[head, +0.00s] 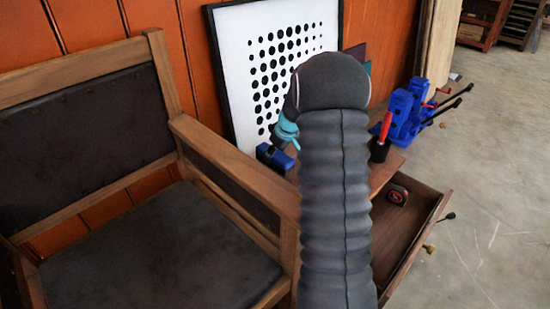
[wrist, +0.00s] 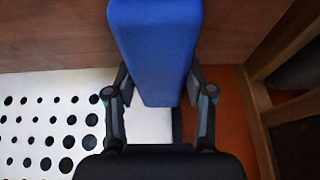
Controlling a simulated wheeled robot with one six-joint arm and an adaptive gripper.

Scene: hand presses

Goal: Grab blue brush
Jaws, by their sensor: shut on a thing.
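The blue brush shows in the wrist view as a long blue block (wrist: 155,45) between the two fingers of my gripper (wrist: 157,85). My gripper is shut on it, with one finger at each side. In the head view, a dark blue piece (head: 272,156) shows just left of my arm, below the teal part of my wrist, close to the small wooden table. My arm hides most of my gripper there. The brush's bristles cannot be made out.
A wooden armchair (head: 158,133) stands at the left. A framed dotted board (head: 233,60) leans on the orange wall. An open drawer (head: 415,222) holds a tape measure (head: 397,195). A red-handled tool (head: 381,140) and blue hand presses (head: 402,112) stand right.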

